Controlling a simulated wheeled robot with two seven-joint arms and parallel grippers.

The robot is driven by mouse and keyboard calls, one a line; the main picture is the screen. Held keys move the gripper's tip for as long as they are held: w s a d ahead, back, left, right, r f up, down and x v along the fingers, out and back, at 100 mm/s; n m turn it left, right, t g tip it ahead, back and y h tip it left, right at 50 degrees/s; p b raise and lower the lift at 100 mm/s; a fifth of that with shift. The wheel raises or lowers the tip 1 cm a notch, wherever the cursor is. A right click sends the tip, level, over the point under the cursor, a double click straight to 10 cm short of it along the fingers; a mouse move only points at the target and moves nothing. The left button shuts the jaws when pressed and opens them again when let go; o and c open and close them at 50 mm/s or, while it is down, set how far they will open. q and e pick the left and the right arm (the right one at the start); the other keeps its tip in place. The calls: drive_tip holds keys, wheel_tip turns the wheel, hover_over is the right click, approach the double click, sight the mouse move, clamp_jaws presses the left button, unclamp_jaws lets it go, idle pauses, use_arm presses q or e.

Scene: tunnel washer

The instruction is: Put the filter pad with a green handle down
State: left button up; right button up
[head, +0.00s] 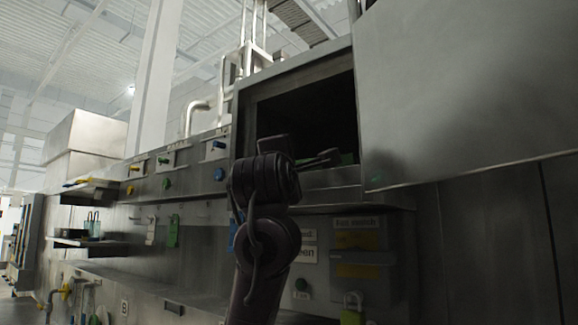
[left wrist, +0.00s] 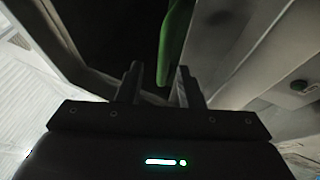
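My left gripper (head: 326,158) is at the lower part of a dark square opening (head: 305,115) in the steel machine, fingers pointing right. In the left wrist view the two fingers (left wrist: 160,85) stand apart. A long green handle (left wrist: 175,45) runs down between them, with visible gaps to both sides. The pad belonging to the handle cannot be made out in the dark. My right gripper is in neither view.
A large steel panel (head: 465,90) stands right of the opening. Coloured knobs (head: 166,184) line the wall to the left, with a small shelf (head: 88,242) farther off.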

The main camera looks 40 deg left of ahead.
use_arm(q)
drive_tip(key=b+v, duration=0.5)
drive_tip(key=v, duration=0.6)
drive_tip(key=shift+s+d+f, duration=0.15)
drive_tip(key=shift+s+f, duration=0.05)
drive_tip(key=shift+s, duration=0.1)
